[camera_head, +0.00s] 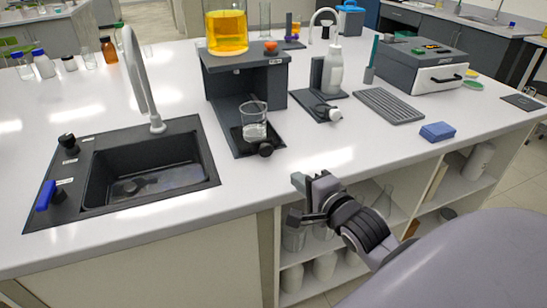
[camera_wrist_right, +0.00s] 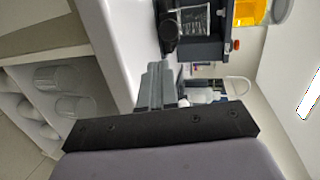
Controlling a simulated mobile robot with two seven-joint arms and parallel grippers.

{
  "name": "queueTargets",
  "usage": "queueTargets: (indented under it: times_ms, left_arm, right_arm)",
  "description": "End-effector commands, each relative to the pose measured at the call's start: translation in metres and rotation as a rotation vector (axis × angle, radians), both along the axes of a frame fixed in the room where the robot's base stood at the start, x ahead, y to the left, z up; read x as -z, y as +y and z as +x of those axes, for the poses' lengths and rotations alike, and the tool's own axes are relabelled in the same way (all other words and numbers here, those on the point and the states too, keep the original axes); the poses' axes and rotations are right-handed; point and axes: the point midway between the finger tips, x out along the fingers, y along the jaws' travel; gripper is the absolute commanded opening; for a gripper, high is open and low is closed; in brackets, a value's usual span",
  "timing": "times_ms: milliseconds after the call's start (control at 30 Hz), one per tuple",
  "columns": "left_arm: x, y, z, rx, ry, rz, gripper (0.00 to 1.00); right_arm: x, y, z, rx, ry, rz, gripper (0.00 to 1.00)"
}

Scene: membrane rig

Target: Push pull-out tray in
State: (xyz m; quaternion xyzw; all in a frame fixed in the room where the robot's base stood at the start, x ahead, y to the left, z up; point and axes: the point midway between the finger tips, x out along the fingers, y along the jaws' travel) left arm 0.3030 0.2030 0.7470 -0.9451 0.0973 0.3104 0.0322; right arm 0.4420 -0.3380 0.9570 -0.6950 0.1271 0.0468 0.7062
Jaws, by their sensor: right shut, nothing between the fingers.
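The membrane rig (camera_head: 245,75) is a dark stand on the white bench. Its pull-out tray (camera_head: 243,146) shows low at the front, with a black knob (camera_head: 265,149) at its front edge. A glass beaker (camera_head: 255,128) with a little clear liquid stands on the tray. My right gripper (camera_head: 305,182) is shut and empty, in front of the bench's front edge and to the right of the knob, apart from it. In the right wrist view its fingers (camera_wrist_right: 153,84) point towards the rig, and the knob (camera_wrist_right: 169,29) shows sideways beyond them. My left gripper is not in view.
A beaker of yellow liquid (camera_head: 226,32) stands on the rig. A black sink (camera_head: 145,175) with a tap lies left. A dispenser stand (camera_head: 318,104), dark ribbed mat (camera_head: 389,105) and blue block (camera_head: 437,131) are right. Shelves with glassware (camera_head: 323,268) lie below the bench.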

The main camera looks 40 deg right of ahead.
Motion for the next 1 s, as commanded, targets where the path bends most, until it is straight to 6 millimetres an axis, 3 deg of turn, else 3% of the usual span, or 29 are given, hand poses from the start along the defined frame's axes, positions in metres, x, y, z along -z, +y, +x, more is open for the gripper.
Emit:
queueTargets:
  times_ms: [600, 1000]
  left_arm:
    - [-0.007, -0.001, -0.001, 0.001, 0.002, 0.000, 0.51]
    - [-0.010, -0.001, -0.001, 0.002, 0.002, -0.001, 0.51]
  right_arm:
    - [0.017, -0.011, 0.093, -0.002, -0.001, -0.004, 0.00]
    - [0.017, -0.013, 0.117, -0.001, 0.000, -0.002, 0.00]
